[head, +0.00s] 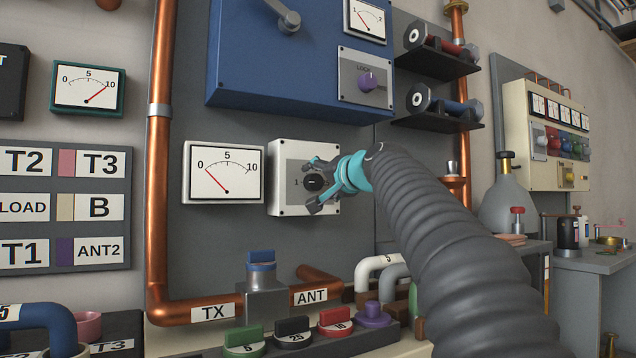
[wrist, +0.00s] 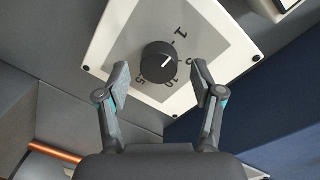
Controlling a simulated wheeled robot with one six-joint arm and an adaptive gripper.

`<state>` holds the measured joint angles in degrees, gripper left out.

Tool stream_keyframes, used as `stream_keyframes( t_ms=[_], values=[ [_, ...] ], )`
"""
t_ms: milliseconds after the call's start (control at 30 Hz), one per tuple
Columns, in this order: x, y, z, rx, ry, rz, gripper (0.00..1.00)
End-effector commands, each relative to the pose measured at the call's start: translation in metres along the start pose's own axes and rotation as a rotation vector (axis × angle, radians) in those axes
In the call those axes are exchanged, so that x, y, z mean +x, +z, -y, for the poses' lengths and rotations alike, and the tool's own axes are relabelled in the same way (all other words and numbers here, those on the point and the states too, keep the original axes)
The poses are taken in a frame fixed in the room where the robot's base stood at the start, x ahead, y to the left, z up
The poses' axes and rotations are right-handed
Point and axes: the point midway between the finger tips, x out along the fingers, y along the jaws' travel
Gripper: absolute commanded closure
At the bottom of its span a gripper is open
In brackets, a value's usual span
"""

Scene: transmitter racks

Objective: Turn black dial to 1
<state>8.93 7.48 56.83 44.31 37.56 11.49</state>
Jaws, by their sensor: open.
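The black dial (head: 313,183) is a round knob on a white square panel (head: 290,205) with a grey face. In the wrist view the dial (wrist: 157,62) has a white pointer line aimed to the upper right, between the printed 1 (wrist: 180,32) and the number below it.
A white meter (head: 223,172) hangs left of the panel. Shelves with dumbbell-like parts (head: 440,105) stand to the upper right. Copper pipes (head: 160,200) and coloured knobs (head: 335,320) lie left and below.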

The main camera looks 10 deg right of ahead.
Motion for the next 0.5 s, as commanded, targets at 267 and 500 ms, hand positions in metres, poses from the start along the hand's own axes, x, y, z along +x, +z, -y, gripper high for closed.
stream_keyframes(
  t_ms=[267,500],
  values=[
    [-0.049,0.0,0.0,0.0,0.001,-0.002,0.33],
    [-0.089,0.0,0.0,-0.001,0.002,-0.002,0.33]
  ],
)
